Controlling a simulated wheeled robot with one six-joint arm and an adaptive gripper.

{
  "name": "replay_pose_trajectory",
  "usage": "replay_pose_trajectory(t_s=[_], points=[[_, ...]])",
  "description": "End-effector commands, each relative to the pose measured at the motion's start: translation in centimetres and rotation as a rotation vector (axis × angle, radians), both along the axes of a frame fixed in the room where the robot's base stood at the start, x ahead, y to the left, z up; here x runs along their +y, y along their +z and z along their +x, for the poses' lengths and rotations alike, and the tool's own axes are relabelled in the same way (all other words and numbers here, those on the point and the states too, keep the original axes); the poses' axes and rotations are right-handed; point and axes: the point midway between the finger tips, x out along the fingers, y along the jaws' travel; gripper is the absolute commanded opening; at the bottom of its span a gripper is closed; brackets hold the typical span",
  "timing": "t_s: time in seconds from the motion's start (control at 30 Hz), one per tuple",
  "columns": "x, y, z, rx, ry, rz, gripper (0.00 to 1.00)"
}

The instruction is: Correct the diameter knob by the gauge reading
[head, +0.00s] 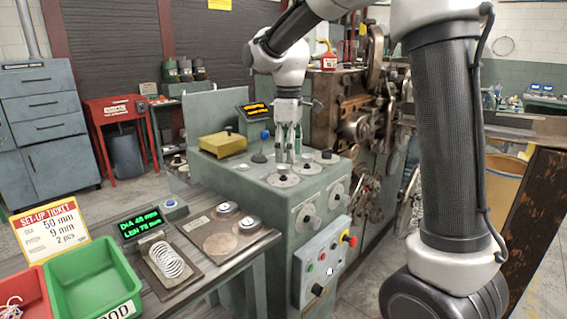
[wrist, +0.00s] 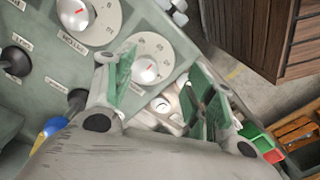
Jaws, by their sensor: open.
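A set-up ticket (head: 50,230) at the left reads 50 mm, 9 mm and 2 pcs. The gauge display (head: 142,224) shows DIA in the high forties, the last digit unclear, above a LEN line. A coiled spring (head: 166,259) lies on the gauge plate below it. The grey-green coiler (head: 255,178) has several dial knobs on its top and front. My gripper (head: 289,158) points down over its top knobs. In the wrist view my gripper (wrist: 160,75) is open and empty, with a dial knob (wrist: 148,70) with a red mark between its fingers. Its label is too blurred to read.
Another dial (wrist: 82,14) stands close beside that knob. A yellow block (head: 222,144) and black-stemmed levers sit on the coiler top. A control box (head: 322,262) with buttons is on its front. Green (head: 92,285) and red bins stand at the front left.

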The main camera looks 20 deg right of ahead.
Motion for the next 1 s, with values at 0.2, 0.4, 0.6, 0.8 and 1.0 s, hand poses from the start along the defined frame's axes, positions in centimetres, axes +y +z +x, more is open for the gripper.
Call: replay_pose_trajectory(t_s=[0.2, 0.4, 0.6, 0.8, 1.0], points=[[0.9, 3.3, 3.0, -0.031, 0.364, 0.008, 0.55], [0.7, 2.9, 2.5, -0.01, 0.52, 0.007, 0.55], [0.7, 0.1, 2.4, -0.007, 0.529, 0.008, 0.55], [0.7, -3.1, 2.4, -0.008, 0.527, 0.006, 0.55], [0.7, -4.5, 2.5, -0.011, 0.526, 0.007, 0.55]])
